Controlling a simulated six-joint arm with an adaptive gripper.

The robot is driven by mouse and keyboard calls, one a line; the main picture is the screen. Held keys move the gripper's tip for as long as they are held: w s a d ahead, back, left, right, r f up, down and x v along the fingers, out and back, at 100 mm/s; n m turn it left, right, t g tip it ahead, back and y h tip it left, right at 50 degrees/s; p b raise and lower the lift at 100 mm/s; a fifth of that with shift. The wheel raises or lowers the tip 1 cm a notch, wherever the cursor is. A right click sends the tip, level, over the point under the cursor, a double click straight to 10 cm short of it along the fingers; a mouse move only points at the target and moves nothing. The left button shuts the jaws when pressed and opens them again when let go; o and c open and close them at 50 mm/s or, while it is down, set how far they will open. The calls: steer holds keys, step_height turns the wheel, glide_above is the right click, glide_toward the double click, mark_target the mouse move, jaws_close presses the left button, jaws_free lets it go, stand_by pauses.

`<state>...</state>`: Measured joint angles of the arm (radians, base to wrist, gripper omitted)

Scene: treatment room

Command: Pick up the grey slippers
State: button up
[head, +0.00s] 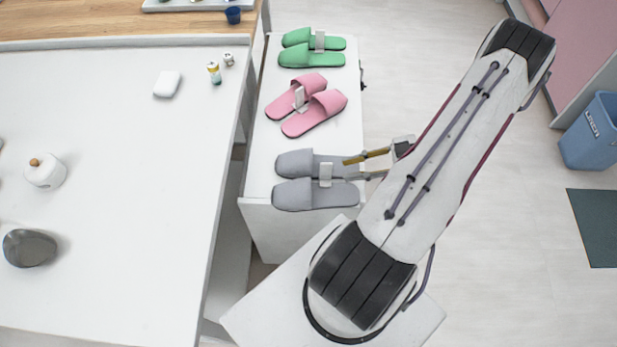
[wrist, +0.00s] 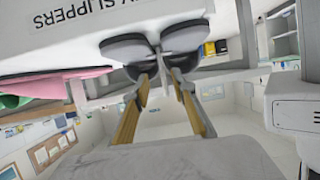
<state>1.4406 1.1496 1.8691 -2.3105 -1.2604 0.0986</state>
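The grey slippers (head: 310,195) lie side by side at the near end of a white stand, with a pale upright tab (head: 326,174) between them. In the wrist view the grey slippers (wrist: 125,48) are just ahead of my fingertips, and the pale tab is in line with the gap between the fingers. My gripper (head: 346,168) is at the right end of the slippers, its two fingers apart and pointing left towards the tab. It also shows in the wrist view (wrist: 166,88), open. Whether the fingers touch the slippers is unclear.
Pink slippers (head: 306,104) and green slippers (head: 312,49) lie farther back on the white stand (head: 257,150). A white table (head: 120,240) stands close on the left, holding a lidded jar (head: 46,174) and a grey stone-like object (head: 29,248). A blue bin (head: 590,135) is at far right.

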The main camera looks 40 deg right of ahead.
mark_target(316, 173)
steer(key=shift+w+a, duration=0.1)
steer(key=shift+a, duration=0.05)
steer(key=shift+x, duration=2.55)
jaws_close()
